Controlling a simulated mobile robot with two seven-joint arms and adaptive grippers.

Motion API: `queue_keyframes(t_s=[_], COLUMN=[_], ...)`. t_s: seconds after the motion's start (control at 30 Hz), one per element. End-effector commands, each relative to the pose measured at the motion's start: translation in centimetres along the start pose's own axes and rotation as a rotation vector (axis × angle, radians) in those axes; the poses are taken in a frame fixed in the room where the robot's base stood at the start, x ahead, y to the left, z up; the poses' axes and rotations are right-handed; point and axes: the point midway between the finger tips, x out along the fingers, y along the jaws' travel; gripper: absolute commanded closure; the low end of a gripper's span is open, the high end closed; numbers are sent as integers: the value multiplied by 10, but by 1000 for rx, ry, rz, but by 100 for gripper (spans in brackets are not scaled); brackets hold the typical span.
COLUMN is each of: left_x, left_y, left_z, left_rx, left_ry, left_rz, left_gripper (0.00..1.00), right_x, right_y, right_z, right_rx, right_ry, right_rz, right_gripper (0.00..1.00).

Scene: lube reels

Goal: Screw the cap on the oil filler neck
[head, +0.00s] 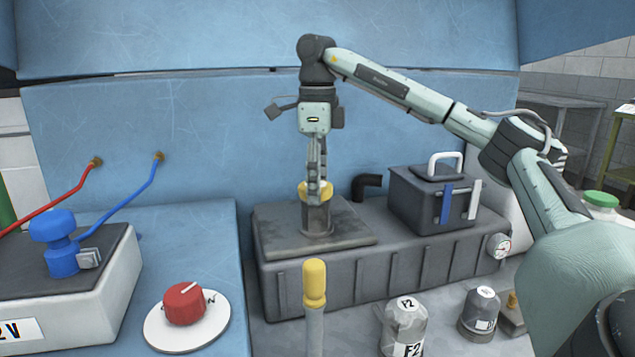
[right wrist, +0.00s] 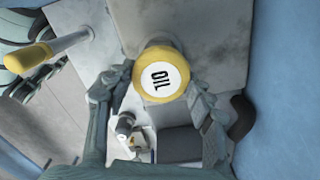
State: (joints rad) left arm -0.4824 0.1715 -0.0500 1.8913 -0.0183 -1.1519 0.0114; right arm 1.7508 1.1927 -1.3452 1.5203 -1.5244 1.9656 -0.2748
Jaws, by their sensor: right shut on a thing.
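The yellow oil cap (head: 302,191) is at the top of the dark filler neck (head: 317,219), which rises from the plate on the grey tank. The cap looks level and appears to meet the neck; how far its thread is engaged cannot be seen. My right gripper (head: 318,190) points straight down and is shut on the cap. In the right wrist view the white cap top (right wrist: 160,76) with the word OIL faces the camera between the two fingers (right wrist: 157,86). My left gripper is not in view.
A dark box with a white handle (head: 436,195) and a black elbow pipe (head: 367,185) stand right of the neck. A yellow-topped rod (head: 314,285) stands in front. Filter canisters (head: 404,325), a red knob (head: 184,303) and a blue valve (head: 60,240) are nearby. A blue wall rises behind.

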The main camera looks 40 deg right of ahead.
Motion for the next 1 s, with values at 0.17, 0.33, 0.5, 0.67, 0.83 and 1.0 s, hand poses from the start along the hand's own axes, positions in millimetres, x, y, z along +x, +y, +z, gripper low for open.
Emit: queue_keyframes(t_s=[0.17,0.33,0.5,0.67,0.83,1.0], left_x=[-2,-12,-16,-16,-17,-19], left_y=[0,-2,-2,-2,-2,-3], left_z=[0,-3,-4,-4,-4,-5], left_rx=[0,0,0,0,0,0], left_ry=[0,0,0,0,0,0], left_rz=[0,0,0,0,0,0], left_gripper=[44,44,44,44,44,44], right_x=[-1,-3,-2,-1,-1,0], right_y=[0,1,2,1,1,2], right_z=[0,0,0,1,1,1], right_rx=[19,242,428,455,463,664], right_ry=[0,1,1,-1,-1,0], right_rz=[0,0,0,-1,-1,-1], right_gripper=[75,75,75,75,75,75])
